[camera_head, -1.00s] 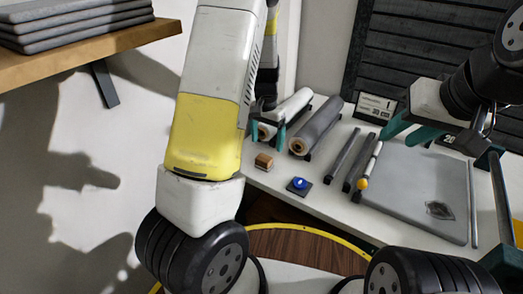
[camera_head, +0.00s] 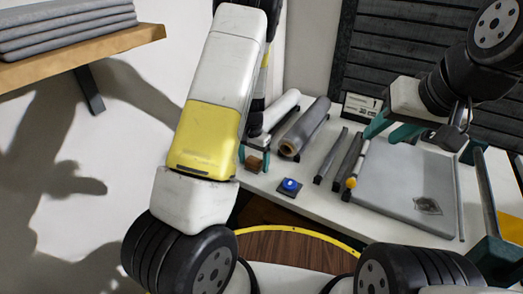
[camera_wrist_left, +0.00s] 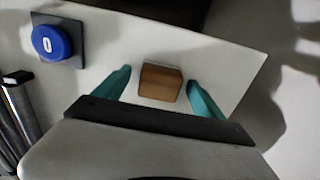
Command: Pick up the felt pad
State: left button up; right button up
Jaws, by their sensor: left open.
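A small brown block (camera_head: 254,163), which looks like the felt pad, sits near the left edge of the white table. In the left wrist view the block (camera_wrist_left: 160,82) lies between the two teal fingers, with a gap on each side. My left gripper (camera_head: 253,154) is open around it, and its fingers partly cover the block in the head view. My right gripper (camera_head: 390,133) is at the right, above the table by a large grey slab, its teal fingers apart and empty.
A blue button on a dark plate (camera_head: 289,187) is close to the block. Grey and white rolls (camera_head: 304,130) lie behind it. Dark bars (camera_head: 332,157) and a grey slab (camera_head: 404,185) lie to the right. A wooden shelf (camera_head: 85,52) holds stacked grey sheets at upper left.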

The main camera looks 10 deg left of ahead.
aim_at(254, 160)
pick_arm(q)
jog(key=c, duration=1.5)
jog(key=shift+o, duration=0.2)
jog(key=shift+r, duration=0.15)
jog(key=shift+r, duration=0.6)
notch_tip(254, 160, up, 2)
jog(key=shift+r, duration=0.2)
jog(key=s+d, duration=0.1)
jog(key=s, duration=0.4)
jog(key=s+d, duration=0.2)
jog(key=s, duration=0.3)
jog(key=s+d+r, duration=0.1)
jog(key=s, duration=0.4)
jog(key=shift+s+d+r, duration=0.1)
jog(key=shift+s+d, duration=0.15)
